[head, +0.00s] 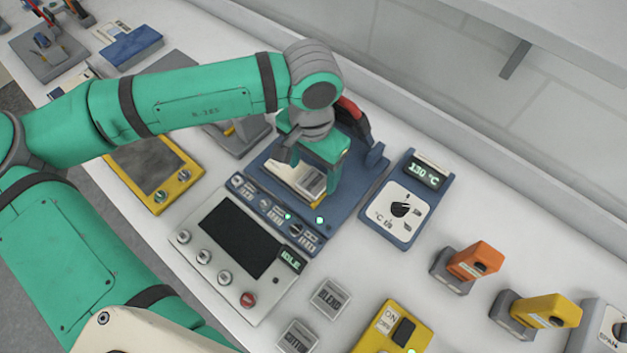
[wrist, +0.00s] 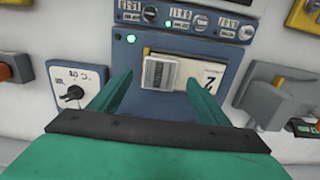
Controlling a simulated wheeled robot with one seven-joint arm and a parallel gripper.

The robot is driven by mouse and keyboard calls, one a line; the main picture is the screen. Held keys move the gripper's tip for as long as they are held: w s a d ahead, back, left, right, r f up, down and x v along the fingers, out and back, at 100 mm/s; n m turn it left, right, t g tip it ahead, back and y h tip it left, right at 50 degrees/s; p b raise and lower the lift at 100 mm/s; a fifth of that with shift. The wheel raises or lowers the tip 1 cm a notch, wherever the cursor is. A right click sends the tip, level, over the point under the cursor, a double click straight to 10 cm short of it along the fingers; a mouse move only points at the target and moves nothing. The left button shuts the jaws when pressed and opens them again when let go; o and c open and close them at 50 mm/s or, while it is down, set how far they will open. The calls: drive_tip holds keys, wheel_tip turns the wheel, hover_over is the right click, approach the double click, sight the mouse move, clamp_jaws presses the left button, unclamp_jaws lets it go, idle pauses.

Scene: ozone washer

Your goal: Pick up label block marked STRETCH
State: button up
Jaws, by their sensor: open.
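A grey label block (head: 312,182) sits on the cream plate of the blue machine (head: 262,168), partly hidden by my gripper in the head view. Its lettering is too small to read. In the wrist view the block (wrist: 158,76) stands on the left part of the cream plate (wrist: 200,70). My gripper (head: 317,172) is over the blue machine. In the wrist view its two green fingers (wrist: 159,80) are spread apart, one toward each side of the block. Nothing is held between them. I cannot tell how far the fingertips are from the block.
A grey block marked BLEND (head: 329,298) and another grey block (head: 297,337) lie on the white bench in front. A blue dial unit reading 130 °C (head: 408,205) stands right of the machine. A dark-screened panel (head: 240,240) lies in front. Orange (head: 474,260) and yellow (head: 546,311) devices stand farther right.

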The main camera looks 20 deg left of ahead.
sight(312, 183)
drive_tip(key=shift+f, duration=1.95)
drive_tip(key=c, duration=1.3)
drive_tip(key=shift+o, duration=0.2)
drive_tip(key=shift+r, duration=0.1)
